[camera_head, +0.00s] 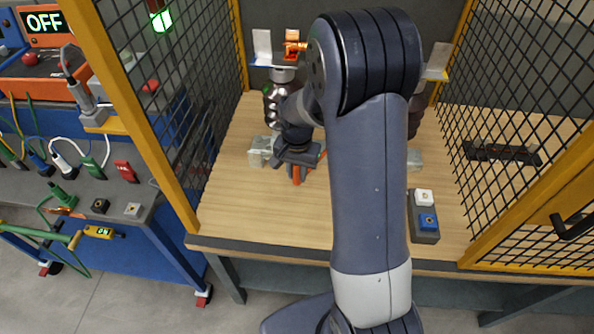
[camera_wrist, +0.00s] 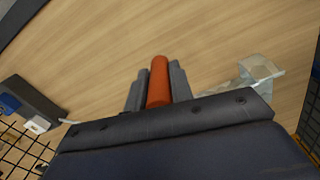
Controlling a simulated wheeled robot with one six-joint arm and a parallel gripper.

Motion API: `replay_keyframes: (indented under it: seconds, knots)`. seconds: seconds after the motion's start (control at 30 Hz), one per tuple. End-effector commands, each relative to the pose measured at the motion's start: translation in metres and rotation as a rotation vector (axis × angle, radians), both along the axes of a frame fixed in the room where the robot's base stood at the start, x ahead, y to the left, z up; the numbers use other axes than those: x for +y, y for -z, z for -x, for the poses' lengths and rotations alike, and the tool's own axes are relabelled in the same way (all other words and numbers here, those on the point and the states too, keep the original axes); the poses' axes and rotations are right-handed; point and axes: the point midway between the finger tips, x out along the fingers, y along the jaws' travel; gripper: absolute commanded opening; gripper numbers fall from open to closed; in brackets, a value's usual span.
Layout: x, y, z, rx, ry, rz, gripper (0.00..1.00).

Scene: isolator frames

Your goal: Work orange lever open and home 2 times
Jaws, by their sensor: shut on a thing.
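The orange lever (camera_wrist: 158,80) stands between the two grey fingers of my gripper (camera_wrist: 158,92) in the wrist view, with a finger against each side. In the head view a short orange part of the lever (camera_head: 297,175) shows below my gripper (camera_head: 296,160), above the wooden table. My gripper is shut on the lever. The lever's mount and far end are hidden by my gripper and arm, so its angle cannot be told.
A clear block (camera_head: 259,152) sits left of my gripper. A box with white and blue buttons (camera_head: 425,217) lies at the table's right front. Yellow-framed mesh panels (camera_head: 130,95) flank the table (camera_head: 235,205). An orange fitting (camera_head: 293,46) is at the back. The left front is bare.

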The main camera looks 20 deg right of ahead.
Motion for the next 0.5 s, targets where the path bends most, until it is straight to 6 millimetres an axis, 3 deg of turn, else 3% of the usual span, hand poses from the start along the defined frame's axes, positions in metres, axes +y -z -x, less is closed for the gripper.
replay_keyframes:
  seconds: [0.17,0.5]
  knots:
    - [0.0000,-0.0002,-0.0001,0.000,0.000,0.000,0.00]
    - [-0.0004,-0.0003,0.0004,0.000,-0.002,0.000,0.00]
